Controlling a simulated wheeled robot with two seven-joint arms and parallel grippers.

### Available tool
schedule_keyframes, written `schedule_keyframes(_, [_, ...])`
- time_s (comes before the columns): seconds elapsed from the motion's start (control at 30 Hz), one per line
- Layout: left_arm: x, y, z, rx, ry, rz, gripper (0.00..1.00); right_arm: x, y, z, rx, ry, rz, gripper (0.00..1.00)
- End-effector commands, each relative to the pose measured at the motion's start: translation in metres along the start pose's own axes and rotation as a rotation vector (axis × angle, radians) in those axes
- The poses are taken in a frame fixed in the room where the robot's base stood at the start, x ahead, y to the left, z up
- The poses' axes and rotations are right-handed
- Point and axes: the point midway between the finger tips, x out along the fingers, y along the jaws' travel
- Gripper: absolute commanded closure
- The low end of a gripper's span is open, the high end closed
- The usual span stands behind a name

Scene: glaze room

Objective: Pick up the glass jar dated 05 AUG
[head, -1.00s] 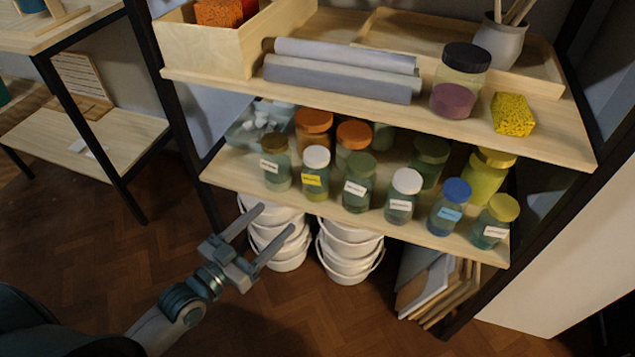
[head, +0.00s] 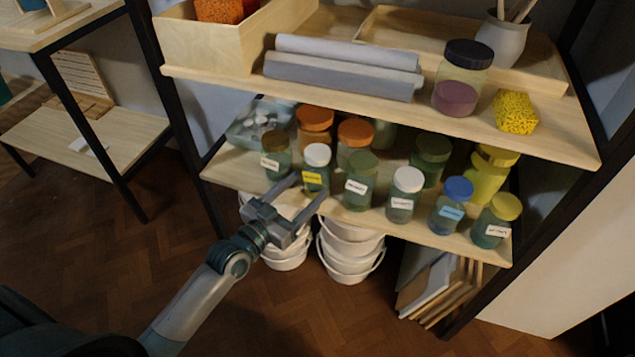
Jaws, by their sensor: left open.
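Several lidded glass jars with small labels stand on the middle shelf (head: 232,178); the dates are too small to read. The front row holds a brown-lidded jar (head: 276,143), a white-lidded jar with a yellow label (head: 317,155), a green-lidded jar (head: 361,167), another white-lidded jar (head: 406,181), a blue-lidded jar with a blue label (head: 457,188) and a yellow-lidded jar (head: 506,206). My left gripper (head: 310,187) is open at the shelf's front edge, its fingers pointing at the yellow-labelled jar. Contact cannot be told. My right gripper is not in view.
Orange-lidded jars (head: 315,115), a green jar (head: 432,150) and a yellow jar (head: 492,165) stand close behind. The upper shelf (head: 400,108) overhangs them, bearing grey rolls (head: 340,77) and a dark-lidded jar (head: 461,80). White buckets (head: 349,262) stand below.

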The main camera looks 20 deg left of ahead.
Motion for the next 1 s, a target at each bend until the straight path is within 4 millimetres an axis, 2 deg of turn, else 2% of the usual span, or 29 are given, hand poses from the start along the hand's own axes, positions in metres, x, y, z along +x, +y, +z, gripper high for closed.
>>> schedule_keyframes(0.47, [0.006,0.000,0.000,0.000,0.001,0.000,0.37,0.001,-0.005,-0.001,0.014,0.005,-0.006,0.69])
schedule_keyframes(0.83, [0.046,-0.002,0.005,-0.001,0.002,-0.001,0.37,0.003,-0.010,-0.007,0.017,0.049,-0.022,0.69])
schedule_keyframes(1.0, [0.055,-0.002,0.005,0.000,0.000,0.000,0.37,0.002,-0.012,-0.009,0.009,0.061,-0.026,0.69])
